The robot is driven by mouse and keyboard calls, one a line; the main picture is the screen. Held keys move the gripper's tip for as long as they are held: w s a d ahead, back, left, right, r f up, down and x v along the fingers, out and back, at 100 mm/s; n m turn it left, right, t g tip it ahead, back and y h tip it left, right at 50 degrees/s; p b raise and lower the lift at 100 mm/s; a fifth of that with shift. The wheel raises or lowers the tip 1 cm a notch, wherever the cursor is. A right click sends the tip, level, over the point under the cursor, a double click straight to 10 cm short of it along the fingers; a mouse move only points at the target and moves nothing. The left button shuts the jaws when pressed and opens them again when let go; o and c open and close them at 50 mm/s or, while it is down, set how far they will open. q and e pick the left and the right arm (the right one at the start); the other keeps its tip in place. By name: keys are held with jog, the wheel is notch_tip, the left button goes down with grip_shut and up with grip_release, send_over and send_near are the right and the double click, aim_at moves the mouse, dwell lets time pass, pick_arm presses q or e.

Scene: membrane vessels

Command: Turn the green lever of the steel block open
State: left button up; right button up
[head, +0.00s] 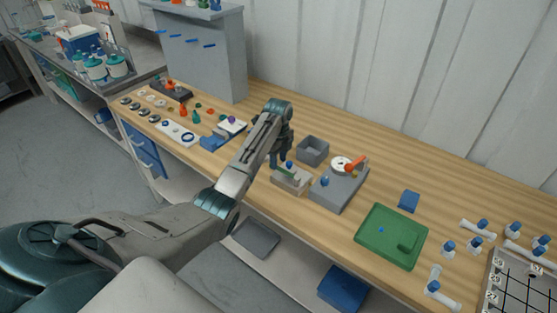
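A small pale block (296,188) stands near the front edge of the wooden bench, in the middle of the head view. A green lever (287,173) lies across its top, with a blue knob (289,164) beside it. My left gripper (280,162) points down right at the lever, from the upper left of the block. The fingers are small and dark, and I cannot tell whether they touch the lever or how far they are apart. My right gripper is not in view.
A grey block (336,194) with a white dial and orange lever (356,163) stands close on the right. A grey open box (313,150) is behind. A green tray (391,237) and blue-capped fittings (448,247) are farther right. A blue fixture (217,139) is left.

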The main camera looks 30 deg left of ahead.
pick_arm(q)
jog(key=shift+f, duration=1.1)
grip_shut()
